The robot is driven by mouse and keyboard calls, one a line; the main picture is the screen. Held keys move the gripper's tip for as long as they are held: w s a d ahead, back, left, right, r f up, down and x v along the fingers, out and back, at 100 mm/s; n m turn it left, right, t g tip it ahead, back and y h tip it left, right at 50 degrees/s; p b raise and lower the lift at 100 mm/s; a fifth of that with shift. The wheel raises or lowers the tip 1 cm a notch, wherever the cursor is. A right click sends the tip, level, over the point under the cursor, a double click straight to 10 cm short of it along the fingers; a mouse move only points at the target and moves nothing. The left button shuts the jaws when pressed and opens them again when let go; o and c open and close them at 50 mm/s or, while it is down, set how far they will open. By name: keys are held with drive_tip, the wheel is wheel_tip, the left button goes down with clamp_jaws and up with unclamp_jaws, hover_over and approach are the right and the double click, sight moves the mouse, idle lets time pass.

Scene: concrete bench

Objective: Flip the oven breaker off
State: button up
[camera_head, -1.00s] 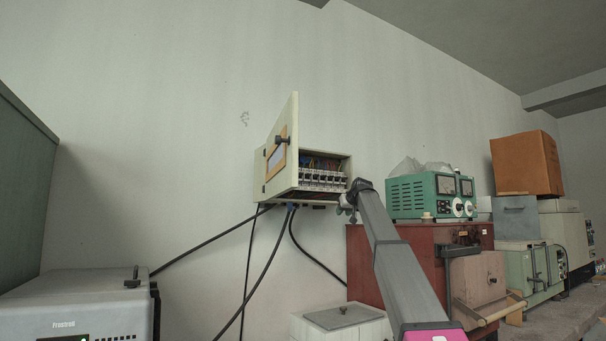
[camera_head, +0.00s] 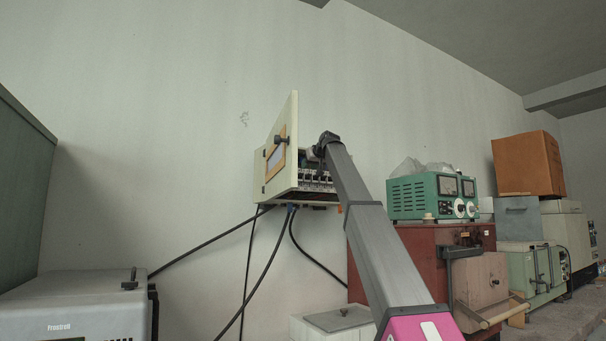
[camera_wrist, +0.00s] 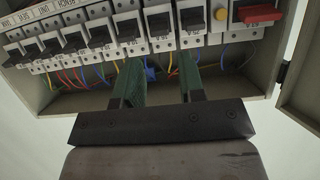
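The breaker box (camera_head: 259,172) is on the wall with its door (camera_head: 282,150) swung open. Inside is a row of breakers (camera_head: 316,181), shown in the wrist view as white bodies with black levers (camera_wrist: 127,32). Their labels are too small and skewed to tell which one is the oven's. My gripper (camera_wrist: 160,62) is open, its two green fingers apart with nothing between them, pointing at the breakers right of the row's middle in the wrist view. I cannot tell whether a fingertip touches a lever. In the head view my arm hides the box's right side.
A red switch (camera_wrist: 258,13) with an orange-yellow part beside it ends the row at right in the wrist view. Coloured wires run beside the breakers. Black cables (camera_head: 262,270) hang below the box. A green meter unit (camera_head: 420,198) stands on a red cabinet at right.

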sight(302, 173)
drive_tip(key=x, duration=0.6)
drive_tip(key=c, duration=0.6)
drive_tip(key=shift+c, duration=0.2)
